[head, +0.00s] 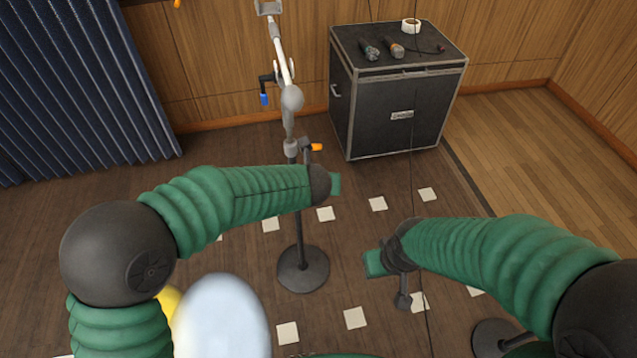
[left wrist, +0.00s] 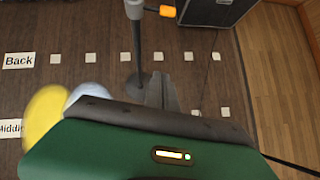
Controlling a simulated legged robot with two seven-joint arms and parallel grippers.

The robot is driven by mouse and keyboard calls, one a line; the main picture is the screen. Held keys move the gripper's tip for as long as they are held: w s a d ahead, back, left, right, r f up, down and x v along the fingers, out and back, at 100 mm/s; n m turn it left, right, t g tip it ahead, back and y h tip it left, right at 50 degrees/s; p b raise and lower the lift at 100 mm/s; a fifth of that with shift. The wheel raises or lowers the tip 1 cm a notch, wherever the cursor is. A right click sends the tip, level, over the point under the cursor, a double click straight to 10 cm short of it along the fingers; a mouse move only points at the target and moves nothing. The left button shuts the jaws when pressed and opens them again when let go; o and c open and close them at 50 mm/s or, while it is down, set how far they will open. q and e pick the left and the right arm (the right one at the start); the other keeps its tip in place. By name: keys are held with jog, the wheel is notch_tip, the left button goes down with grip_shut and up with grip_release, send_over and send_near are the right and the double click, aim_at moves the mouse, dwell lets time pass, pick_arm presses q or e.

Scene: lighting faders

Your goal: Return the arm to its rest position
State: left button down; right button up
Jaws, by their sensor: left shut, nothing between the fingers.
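My left arm comes in from the left in the head view, its green sleeve reaching toward the middle. My left gripper (head: 335,184) is at its end, beside the stand's pole in the picture. In the left wrist view its dark fingers (left wrist: 161,92) are together with nothing between them. My right gripper (head: 374,263) is at the end of the right arm, lower and to the right. Its fingers are too hidden to tell open from shut. The two grippers are apart.
A stand (head: 299,225) with a pole, orange knob and round base (head: 303,270) rises in the middle. A black case (head: 400,115) stands behind it. White floor markers (head: 378,204) lie around. Blurred yellow (left wrist: 45,118) and pale blue (head: 221,318) rounded things are close by.

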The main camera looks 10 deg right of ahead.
pick_arm(q)
jog(key=a+r+m+h+p, duration=0.1)
jog(key=a+r+m+p, duration=0.25)
jog(key=a+m, duration=0.9)
jog(key=s+a+f+m+g+y+p, duration=0.1)
jog(key=s+a+f+m+g, duration=0.1)
jog(key=s+a+m, duration=0.6)
jog(key=s+a+f+m+g+y, duration=0.1)
jog(key=s+a+m+g, duration=0.2)
jog(key=s+a+m, duration=0.5)
jog(key=s+m, duration=0.5)
jog(key=s, duration=0.1)
jog(key=shift+a+f+y+p, duration=0.25)
jog(key=shift+f+y+p, duration=0.05)
jog(key=shift+f+p, duration=0.1)
jog(key=shift+d, duration=0.1)
